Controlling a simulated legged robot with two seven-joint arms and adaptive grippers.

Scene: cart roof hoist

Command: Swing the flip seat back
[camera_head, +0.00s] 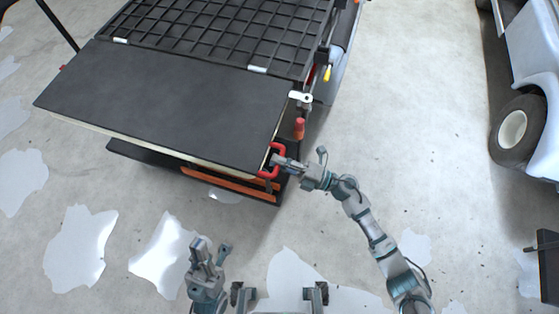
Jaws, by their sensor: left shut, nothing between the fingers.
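The flip seat (170,100) is a wide dark panel with a pale edge, lying at the near end of the cart, in the upper left of the head view. A red handle (267,174) sticks out at its right near corner. My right gripper (277,159) is at this handle, its fingertips overlapping the handle's outer bar. Whether the fingers are closed on the bar is too small to tell. My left gripper (200,246) is shut and empty, low in the view, in front of the cart and apart from it.
A black gridded panel (220,30) lies behind the seat. A red-topped lever (299,128) and a yellow-tipped part (327,73) stand along the cart's right side. A white vehicle's wheel (517,130) is at far right. The floor (420,130) between is clear.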

